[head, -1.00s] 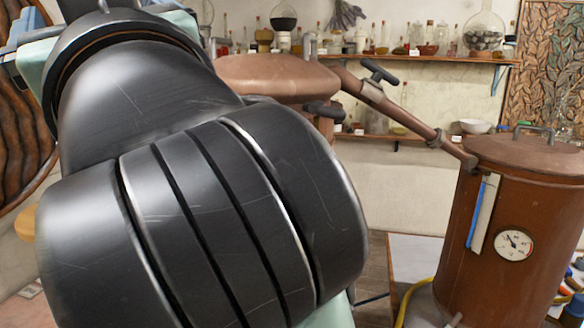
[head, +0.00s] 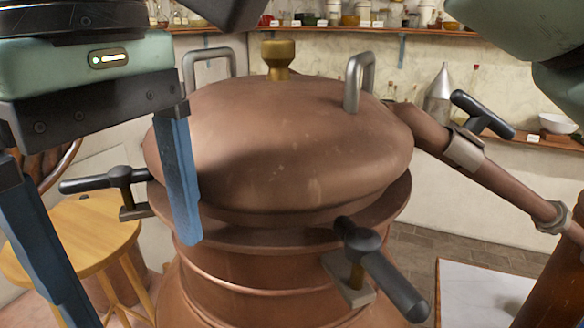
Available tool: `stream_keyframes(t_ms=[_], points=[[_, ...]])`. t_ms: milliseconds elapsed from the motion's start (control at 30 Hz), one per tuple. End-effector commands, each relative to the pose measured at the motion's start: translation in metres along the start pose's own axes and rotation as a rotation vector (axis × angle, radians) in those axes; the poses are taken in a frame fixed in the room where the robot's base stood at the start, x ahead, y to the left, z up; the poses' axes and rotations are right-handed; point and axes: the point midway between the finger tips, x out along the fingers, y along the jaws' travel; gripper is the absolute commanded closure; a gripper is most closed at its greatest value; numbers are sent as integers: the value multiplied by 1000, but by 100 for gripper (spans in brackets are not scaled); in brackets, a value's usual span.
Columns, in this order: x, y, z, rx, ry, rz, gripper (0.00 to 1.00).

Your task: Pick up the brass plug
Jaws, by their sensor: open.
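The brass plug (head: 278,60) stands upright on top of the copper still's domed lid (head: 290,150), toward its far side, between two metal handles. It has a wide round head and a narrower neck. My gripper (head: 125,270) is in the left foreground, its two blue fingers pointing down and spread wide apart with nothing between them. The right finger overlaps the left side of the lid in the picture; I cannot tell whether it touches. The plug is to the right of the gripper and clear of the fingers.
Lid handles (head: 358,82) flank the plug. Black clamp levers (head: 380,265) stick out around the rim. A copper pipe (head: 490,170) runs off to the right. A wooden stool (head: 85,235) stands at left. Shelves with glassware line the back wall.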

Motion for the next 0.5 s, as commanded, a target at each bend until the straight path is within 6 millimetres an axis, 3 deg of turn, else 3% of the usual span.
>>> stream_keyframes(t_ms=[300, 500], points=[[54, 0, 0, -1, 0, 0, 5], [73, 0, -1, -2, 3, 0, 5]])
